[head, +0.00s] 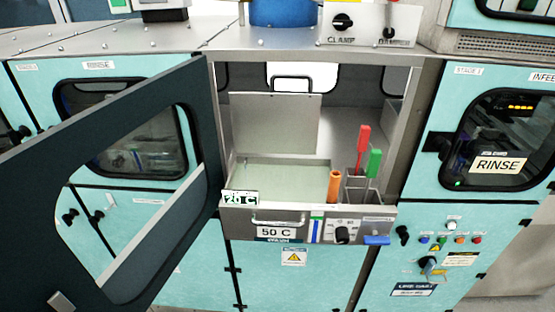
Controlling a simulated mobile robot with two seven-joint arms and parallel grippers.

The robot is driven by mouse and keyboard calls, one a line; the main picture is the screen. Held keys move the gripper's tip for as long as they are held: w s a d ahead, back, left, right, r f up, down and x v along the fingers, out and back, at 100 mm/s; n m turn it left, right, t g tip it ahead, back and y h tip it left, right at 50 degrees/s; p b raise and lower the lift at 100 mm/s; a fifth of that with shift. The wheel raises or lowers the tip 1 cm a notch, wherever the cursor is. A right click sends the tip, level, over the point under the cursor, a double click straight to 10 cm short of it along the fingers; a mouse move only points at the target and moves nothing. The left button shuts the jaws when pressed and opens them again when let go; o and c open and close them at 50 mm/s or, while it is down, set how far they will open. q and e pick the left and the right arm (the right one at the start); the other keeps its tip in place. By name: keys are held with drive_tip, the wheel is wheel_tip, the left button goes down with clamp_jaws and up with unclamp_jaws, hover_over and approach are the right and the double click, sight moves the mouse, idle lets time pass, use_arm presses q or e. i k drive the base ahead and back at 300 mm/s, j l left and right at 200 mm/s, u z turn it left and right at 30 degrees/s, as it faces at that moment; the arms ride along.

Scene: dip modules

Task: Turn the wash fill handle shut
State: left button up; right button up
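The wash module's front panel (262,217) is below an open bay in the middle of the head view, with a "50 C" label and a "WASH" label under it. A blue lever (377,240) sticks out at the panel's lower right, below a small label too small to read. It looks like the fill handle and lies roughly level; I cannot tell whether it is open or shut. A black knob (342,235) sits just left of it. The wash tank (240,180) behind the panel holds pale liquid. Neither of my grippers is in view, and nothing touches the lever.
A dark framed door (190,100) stands open across the left side. Red (363,140) and green (374,160) handled tools and an orange tube (334,186) stand at the tank's right. Space before the lever looks clear.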

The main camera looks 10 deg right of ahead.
sight(376, 239)
drive_tip(key=k+l+z, duration=0.1)
drive_tip(key=z, duration=0.85)
